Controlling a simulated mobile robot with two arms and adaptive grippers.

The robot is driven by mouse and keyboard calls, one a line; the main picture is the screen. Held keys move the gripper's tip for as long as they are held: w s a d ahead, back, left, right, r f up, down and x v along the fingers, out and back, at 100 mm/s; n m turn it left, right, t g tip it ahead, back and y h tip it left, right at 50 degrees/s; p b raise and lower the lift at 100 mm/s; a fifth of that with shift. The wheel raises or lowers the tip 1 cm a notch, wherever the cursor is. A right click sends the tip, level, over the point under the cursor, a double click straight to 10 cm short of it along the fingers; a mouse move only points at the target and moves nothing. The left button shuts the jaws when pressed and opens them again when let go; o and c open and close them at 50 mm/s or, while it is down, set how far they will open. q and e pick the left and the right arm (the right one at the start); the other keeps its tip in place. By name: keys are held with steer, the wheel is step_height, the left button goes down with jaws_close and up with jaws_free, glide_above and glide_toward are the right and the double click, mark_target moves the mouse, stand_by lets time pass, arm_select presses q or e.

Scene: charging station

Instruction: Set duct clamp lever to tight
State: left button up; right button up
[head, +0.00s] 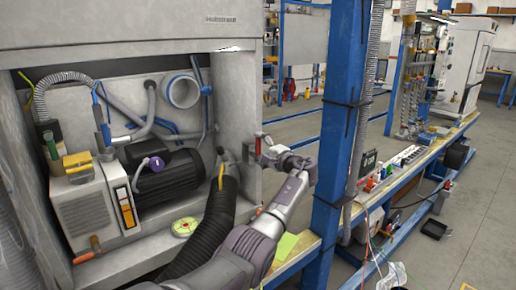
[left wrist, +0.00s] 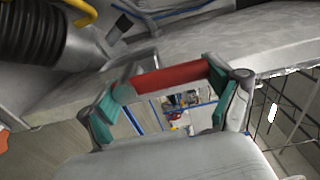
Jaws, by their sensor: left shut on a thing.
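The duct clamp lever has a red grip (left wrist: 170,77) with grey metal at its left end. The lever shows small beside the cabinet's right post in the head view (head: 258,146). My left gripper (head: 272,151) is at this post with its fingers at the lever. In the left wrist view my left gripper (left wrist: 163,88) has its teal finger pads at either end of the red grip, shut on it. The black corrugated duct (head: 207,232) rises to the left of my arm; it also shows in the left wrist view (left wrist: 42,35). My right gripper is out of view.
A grey pump (head: 85,205) with a dark motor stands inside the cabinet on the left. A blue post (head: 340,130) stands close to the right of my left arm. A workbench (head: 405,168) with small items runs behind it. Open floor lies at the right.

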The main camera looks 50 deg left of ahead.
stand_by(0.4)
arm_select(q)
steer(key=o, duration=1.4)
steer(key=d, duration=1.2)
steer(key=shift+s, duration=0.45)
steer(key=shift+f, duration=0.1)
